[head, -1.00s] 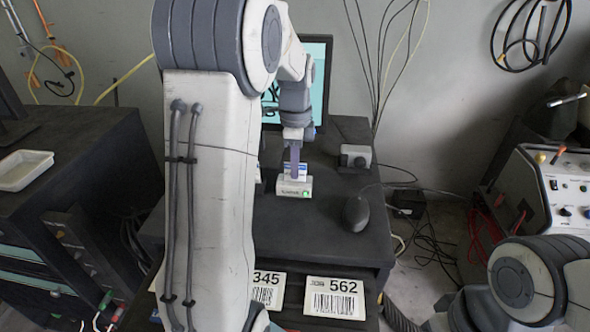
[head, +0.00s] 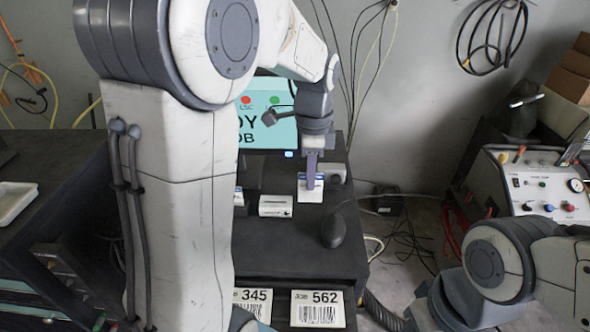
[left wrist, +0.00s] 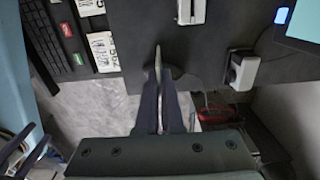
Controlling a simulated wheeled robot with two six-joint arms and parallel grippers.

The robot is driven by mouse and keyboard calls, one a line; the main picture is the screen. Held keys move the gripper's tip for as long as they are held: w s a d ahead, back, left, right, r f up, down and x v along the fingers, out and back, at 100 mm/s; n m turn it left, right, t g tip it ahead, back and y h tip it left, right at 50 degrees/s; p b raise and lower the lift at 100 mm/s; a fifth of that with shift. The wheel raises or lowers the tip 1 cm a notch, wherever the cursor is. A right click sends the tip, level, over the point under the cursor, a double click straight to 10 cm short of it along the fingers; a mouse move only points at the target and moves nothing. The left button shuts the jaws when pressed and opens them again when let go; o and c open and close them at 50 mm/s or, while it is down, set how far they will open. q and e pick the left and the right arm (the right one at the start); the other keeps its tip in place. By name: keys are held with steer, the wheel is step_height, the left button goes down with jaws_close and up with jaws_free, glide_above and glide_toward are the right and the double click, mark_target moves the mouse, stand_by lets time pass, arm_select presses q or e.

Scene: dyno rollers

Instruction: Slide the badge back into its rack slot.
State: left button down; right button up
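The badge (head: 310,190), a white card with a blue band, hangs from my left gripper (head: 311,178) in the head view. The gripper is shut on its upper part and holds it clear of the reader, to the right of it in the picture. In the left wrist view the fingers (left wrist: 160,85) are together around the badge, which shows nearly edge-on (left wrist: 158,62). The white reader (head: 275,206) stands on the dark bench; its empty slot faces the left wrist camera (left wrist: 191,10). I cannot make out the rack clearly. My right gripper is not in view.
A black mouse-shaped object (head: 333,230) and a grey box (head: 335,172) stand on the bench near the badge. The monitor (head: 270,115) is behind. Job cards 345 (head: 253,303) and 562 (head: 317,308) lie at the front. My left arm hides the bench's left part.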

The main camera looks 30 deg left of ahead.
arm_select(q)
step_height(320, 180, up, 6)
steer(key=p, duration=0.4)
steer(key=shift+d+r, duration=0.25)
steer(key=shift+d, duration=0.1)
steer(key=shift+s, duration=0.1)
